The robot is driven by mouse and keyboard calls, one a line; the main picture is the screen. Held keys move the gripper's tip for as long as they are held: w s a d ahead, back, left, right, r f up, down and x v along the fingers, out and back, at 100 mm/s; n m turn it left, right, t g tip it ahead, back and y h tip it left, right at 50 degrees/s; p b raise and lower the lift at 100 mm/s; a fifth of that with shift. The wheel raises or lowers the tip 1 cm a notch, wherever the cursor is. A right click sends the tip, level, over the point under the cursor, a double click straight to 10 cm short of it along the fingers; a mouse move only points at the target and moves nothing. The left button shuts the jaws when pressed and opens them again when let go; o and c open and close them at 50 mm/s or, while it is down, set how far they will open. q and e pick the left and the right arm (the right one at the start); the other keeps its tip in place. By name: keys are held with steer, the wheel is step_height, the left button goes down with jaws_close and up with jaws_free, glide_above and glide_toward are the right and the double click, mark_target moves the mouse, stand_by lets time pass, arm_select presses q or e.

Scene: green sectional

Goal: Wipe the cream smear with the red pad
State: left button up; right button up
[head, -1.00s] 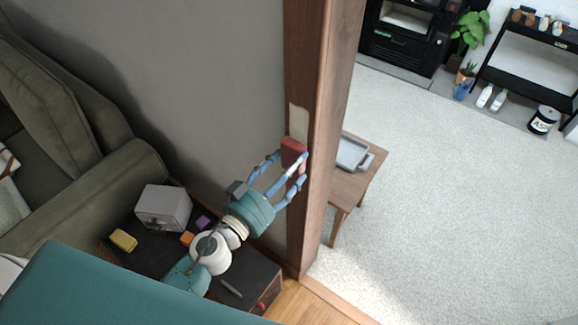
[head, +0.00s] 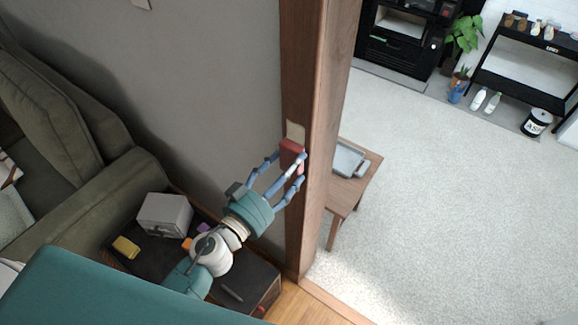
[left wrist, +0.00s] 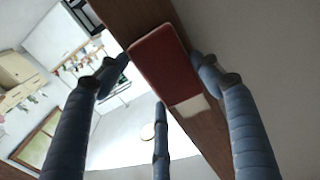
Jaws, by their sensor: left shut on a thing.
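The cream smear (head: 295,132) is a pale patch on the brown wooden door post (head: 300,215). It also shows beside the pad's end in the left wrist view (left wrist: 191,105). The red pad (head: 291,149) is a small block against the post, right below the visible smear in the head view, adjoining its edge. My left gripper (head: 290,165), with blue fingers, is shut on the red pad; in the left wrist view the pad (left wrist: 160,65) sits between the fingers. Any smear behind the pad is hidden. My right gripper is in neither view.
A dark low table (head: 255,272) with a grey box (head: 165,214), a yellow block (head: 126,246) and small items stands below my left arm. A green sofa (head: 55,120) is at left. Beyond the post stands a wooden side table (head: 345,200) with a grey tray (head: 348,158).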

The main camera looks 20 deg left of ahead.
mark_target(293, 154)
arm_select(q)
steer(key=shift+r+p, duration=2.85)
steer(key=shift+r, duration=2.55)
step_height(293, 154, down, 7)
steer(key=b, duration=0.5)
steer(key=shift+b, duration=0.35)
step_height(293, 154, down, 8)
steer(key=b, duration=0.5)
steer(key=shift+r+b, duration=0.2)
steer(key=shift+b, duration=0.2)
